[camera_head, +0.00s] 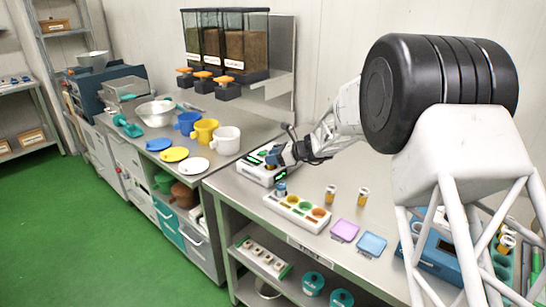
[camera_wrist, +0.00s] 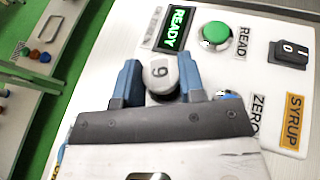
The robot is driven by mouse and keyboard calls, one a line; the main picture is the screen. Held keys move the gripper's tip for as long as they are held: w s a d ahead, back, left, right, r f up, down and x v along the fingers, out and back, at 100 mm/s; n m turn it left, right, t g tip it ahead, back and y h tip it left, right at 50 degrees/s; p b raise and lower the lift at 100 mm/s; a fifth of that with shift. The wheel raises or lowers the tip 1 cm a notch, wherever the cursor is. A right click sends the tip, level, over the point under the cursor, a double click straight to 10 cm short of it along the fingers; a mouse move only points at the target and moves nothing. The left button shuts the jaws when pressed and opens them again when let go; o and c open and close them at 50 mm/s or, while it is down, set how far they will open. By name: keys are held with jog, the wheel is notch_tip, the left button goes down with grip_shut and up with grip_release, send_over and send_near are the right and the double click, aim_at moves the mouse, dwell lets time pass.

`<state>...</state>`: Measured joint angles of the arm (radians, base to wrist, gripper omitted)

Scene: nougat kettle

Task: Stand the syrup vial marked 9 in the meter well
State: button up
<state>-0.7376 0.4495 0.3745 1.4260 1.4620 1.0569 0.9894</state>
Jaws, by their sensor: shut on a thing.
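The syrup vial marked 9 (camera_wrist: 160,72) shows its grey cap with the digit up in the wrist view. My gripper (camera_wrist: 161,80) is shut on it, one blue finger on each side. The vial is over the white meter (camera_wrist: 258,60), beside its lit READY display (camera_wrist: 174,28) and green READ button (camera_wrist: 215,34). The vial's lower part and the meter well are hidden by the cap and gripper, so I cannot tell how deep the vial sits. In the head view, my gripper (camera_head: 276,157) is at the meter (camera_head: 252,170) near the bench's back.
A purple tray (camera_head: 345,230) and a blue tray (camera_head: 371,243) lie near the front edge. Mugs (camera_head: 226,140) stand at left.

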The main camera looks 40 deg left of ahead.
jog(key=shift+f, duration=0.3)
jog(key=o, duration=0.6)
jog(key=shift+o, duration=0.2)
jog(key=shift+d, duration=0.15)
jog(key=v, duration=1)
jog(key=shift+w+d+r, duration=0.2)
jog(key=shift+d, duration=0.1)
dwell(0.4)
dwell(0.9)
